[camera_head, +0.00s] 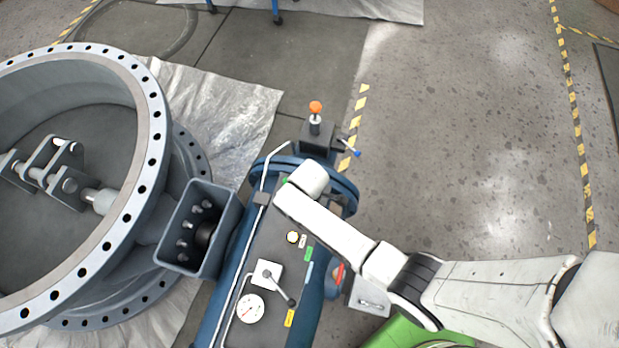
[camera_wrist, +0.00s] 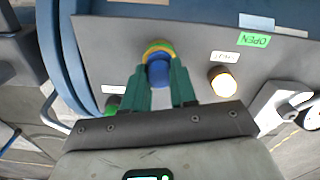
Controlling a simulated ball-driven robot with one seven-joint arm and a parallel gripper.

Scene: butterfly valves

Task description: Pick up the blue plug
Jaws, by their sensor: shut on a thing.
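In the wrist view the blue plug (camera_wrist: 158,76) sits between the two green fingers of my gripper (camera_wrist: 158,68). The fingers are shut on its sides. A yellow-and-green ring (camera_wrist: 157,46) shows just behind the plug, on the grey panel (camera_wrist: 200,50). I cannot tell whether the plug is still seated in the ring. In the head view my white arm reaches over the top end of the dark panel and hides my fingers and the plug.
A lit button (camera_wrist: 223,83) and a green OPEN label (camera_wrist: 254,39) are right of the plug; a green button (camera_wrist: 112,104) is left. In the head view the panel also has a lever (camera_head: 269,274) and gauge (camera_head: 250,308). A large grey valve (camera_head: 155,130) stands left; floor is clear right.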

